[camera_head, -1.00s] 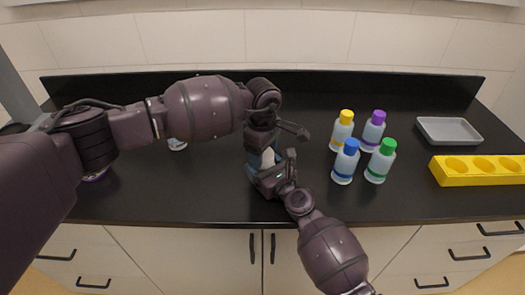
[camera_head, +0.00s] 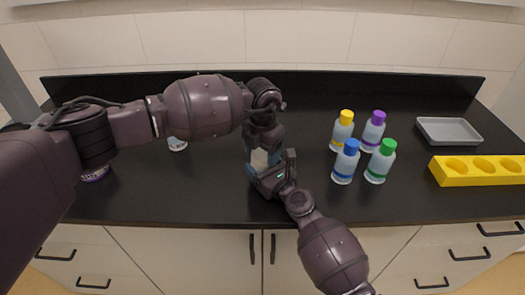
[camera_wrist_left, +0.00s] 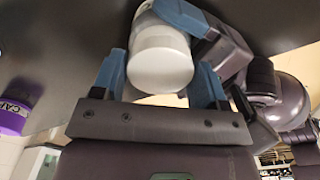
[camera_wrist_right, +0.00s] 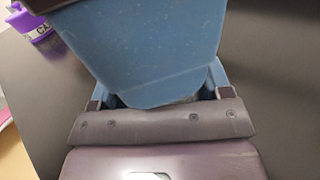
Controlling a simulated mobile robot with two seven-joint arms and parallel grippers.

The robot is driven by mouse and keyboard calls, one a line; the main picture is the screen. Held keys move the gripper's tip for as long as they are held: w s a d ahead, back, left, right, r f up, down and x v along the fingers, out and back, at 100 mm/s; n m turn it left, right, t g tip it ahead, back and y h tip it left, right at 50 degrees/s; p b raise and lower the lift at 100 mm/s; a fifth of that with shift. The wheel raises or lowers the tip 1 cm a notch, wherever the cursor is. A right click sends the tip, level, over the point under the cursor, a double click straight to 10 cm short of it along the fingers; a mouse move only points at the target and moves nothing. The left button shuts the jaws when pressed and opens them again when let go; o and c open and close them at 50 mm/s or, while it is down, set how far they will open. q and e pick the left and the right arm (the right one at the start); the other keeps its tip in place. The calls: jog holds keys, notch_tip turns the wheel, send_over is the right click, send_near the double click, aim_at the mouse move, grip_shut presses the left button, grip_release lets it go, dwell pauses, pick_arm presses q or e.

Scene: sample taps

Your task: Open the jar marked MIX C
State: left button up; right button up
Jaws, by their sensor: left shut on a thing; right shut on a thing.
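A white jar (camera_wrist_left: 160,55) stands between my two grippers; its marking is not readable. In the left wrist view, its round white end lies between the blue fingers of my left gripper (camera_wrist_left: 160,80). In the head view my left gripper (camera_head: 264,146) is above the jar (camera_head: 259,158), shut on its upper part. My right gripper (camera_head: 268,172) is shut on the jar lower down, from the front. In the right wrist view, blue fingers of my right gripper (camera_wrist_right: 150,60) hide most of the jar. I cannot tell whether the lid is loose.
Bottles with yellow (camera_head: 346,117), purple (camera_head: 378,116), blue (camera_head: 351,146) and green (camera_head: 388,146) caps stand right of the grippers. A grey tray (camera_head: 449,142) and yellow rack (camera_head: 440,172) are farther right. A purple-labelled jar (camera_head: 95,175) and another container (camera_head: 177,144) are left.

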pick_arm(q)
jog(key=n, duration=0.5)
jog(key=shift+n, duration=0.3)
jog(key=n, duration=1.5)
jog(key=shift+r+n, duration=0.1)
jog(key=shift+n, duration=0.3)
jog(key=shift+r, duration=0.85)
jog(key=shift+r, duration=0.25)
jog(key=shift+r, duration=0.1)
